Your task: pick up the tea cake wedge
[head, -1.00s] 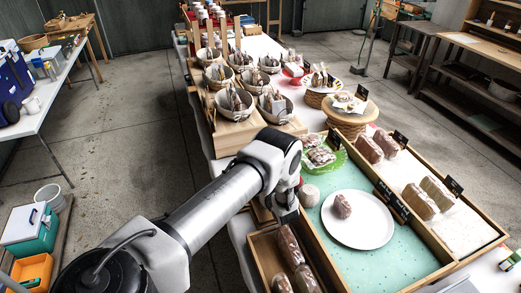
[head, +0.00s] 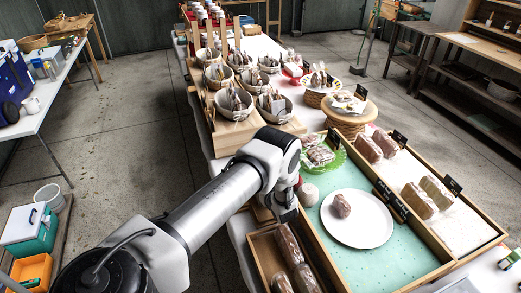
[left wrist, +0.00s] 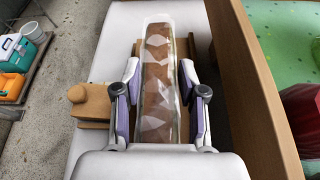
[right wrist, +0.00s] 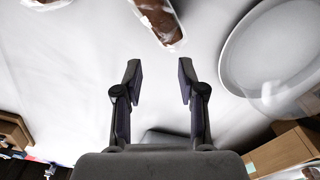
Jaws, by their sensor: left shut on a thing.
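A small brown wrapped wedge-like piece (head: 341,206) lies on a round white plate (head: 375,232) on the mint-green mat; I take it for the tea cake wedge. My left gripper (head: 286,214) is at the near left corner of that display, left of the plate and apart from it. In the left wrist view my left gripper (left wrist: 159,95) is shut on a long, clear-wrapped brown cake bar (left wrist: 157,75). In the right wrist view my right gripper (right wrist: 159,82) is open and empty over a white surface. The right gripper is not visible in the head view.
A wooden tray (head: 262,262) with wrapped brown bars stands beside the mat, below my left gripper. Wooden walls border the display. A green dish (head: 337,160) of wrapped pieces is behind the plate. In the right wrist view a pale round plate (right wrist: 232,65) lies to the right.

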